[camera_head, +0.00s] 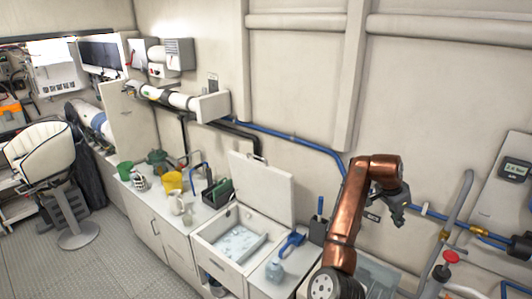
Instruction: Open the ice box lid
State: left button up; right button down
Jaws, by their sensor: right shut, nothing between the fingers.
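The ice box (213,263) is set in the white counter at the lower middle, and pale ice shows inside it. Its white lid (263,190) stands raised, nearly upright, at the back of the opening, close to the wall. My right gripper (399,220) is shut and empty, held up to the right of the lid and well apart from it. My copper right arm rises from the bottom, right of the ice box. My left gripper is not in view.
A yellow container (172,182) and a white jug (176,204) stand left. Blue pipe (290,137) runs along the wall.

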aim_at(268, 190)
jog(key=z, duration=0.25)
jog(key=i, duration=0.75)
jog(key=u, duration=0.55)
jog(key=i, duration=0.6)
jog(key=u, duration=0.75)
jog(key=i, duration=0.6)
jog(key=u, duration=0.05)
